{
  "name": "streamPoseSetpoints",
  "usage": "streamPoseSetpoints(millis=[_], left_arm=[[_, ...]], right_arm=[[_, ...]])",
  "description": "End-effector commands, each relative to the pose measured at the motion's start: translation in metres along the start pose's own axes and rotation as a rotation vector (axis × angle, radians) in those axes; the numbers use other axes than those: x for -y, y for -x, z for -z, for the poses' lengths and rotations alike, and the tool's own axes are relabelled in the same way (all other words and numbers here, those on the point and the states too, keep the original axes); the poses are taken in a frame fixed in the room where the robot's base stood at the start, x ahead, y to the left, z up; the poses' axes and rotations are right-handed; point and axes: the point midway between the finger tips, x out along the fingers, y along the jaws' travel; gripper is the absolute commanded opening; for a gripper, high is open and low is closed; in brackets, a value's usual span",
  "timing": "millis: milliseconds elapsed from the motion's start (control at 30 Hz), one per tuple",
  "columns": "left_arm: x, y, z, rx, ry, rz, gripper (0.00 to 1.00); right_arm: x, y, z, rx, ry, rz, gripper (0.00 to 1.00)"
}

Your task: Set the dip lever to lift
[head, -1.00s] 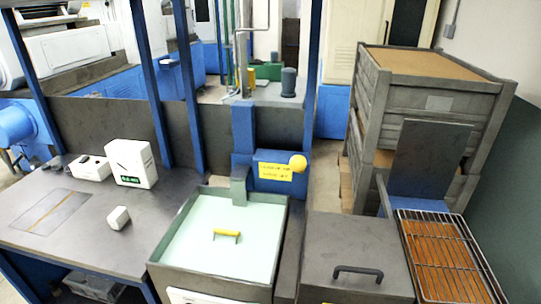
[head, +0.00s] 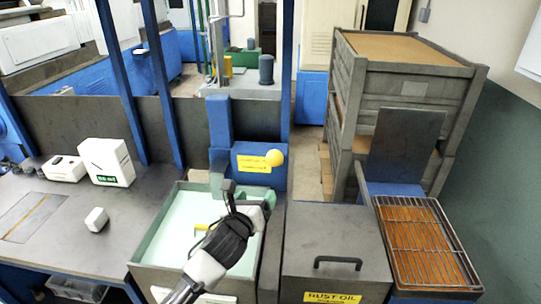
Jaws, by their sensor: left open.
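The dip lever shows as a yellow ball knob (head: 274,157) at the right side of a blue box (head: 247,178) with a yellow label, behind the dip tank. The label's words are too small to read. My left gripper (head: 249,195) is open and empty, over the back of the tank, in front of and below the knob. It is apart from the knob in the picture. My right gripper is not in view.
A grey lidded box (head: 330,238) labelled rust oil stands right of the tank, with a wire-rack tray (head: 420,240) beyond. A bench (head: 70,220) on the left carries white instruments (head: 105,160). A blue post (head: 219,122) rises behind the tank.

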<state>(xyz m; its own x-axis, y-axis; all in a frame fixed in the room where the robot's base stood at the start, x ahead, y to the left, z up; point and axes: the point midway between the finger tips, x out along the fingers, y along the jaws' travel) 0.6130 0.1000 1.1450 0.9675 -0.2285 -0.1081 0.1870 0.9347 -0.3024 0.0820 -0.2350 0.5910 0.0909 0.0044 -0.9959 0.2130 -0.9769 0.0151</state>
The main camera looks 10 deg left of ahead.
Motion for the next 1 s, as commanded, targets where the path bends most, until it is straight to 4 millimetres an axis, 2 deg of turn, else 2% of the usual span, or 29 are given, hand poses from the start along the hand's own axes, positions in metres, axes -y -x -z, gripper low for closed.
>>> streamPoseSetpoints(millis=[33, 100, 200, 367, 800, 1000], left_arm=[[0.010, -0.003, -0.018, 0.036, -0.097, 0.025, 0.75], [0.018, -0.005, -0.032, 0.070, -0.199, 0.044, 0.75], [0.024, -0.007, -0.042, 0.097, -0.277, 0.058, 0.75], [0.026, -0.019, -0.047, 0.102, -0.293, 0.059, 0.75], [0.032, -0.087, -0.053, 0.099, -0.288, 0.058, 0.75], [0.032, -0.107, -0.053, 0.099, -0.289, 0.058, 0.75]], right_arm=[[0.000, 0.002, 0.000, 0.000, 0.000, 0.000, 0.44], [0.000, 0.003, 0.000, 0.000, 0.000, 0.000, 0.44], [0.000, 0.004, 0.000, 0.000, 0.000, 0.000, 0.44], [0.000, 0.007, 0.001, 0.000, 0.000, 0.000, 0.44], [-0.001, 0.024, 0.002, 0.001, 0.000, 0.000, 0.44], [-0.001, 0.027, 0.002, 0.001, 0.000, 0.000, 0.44]])
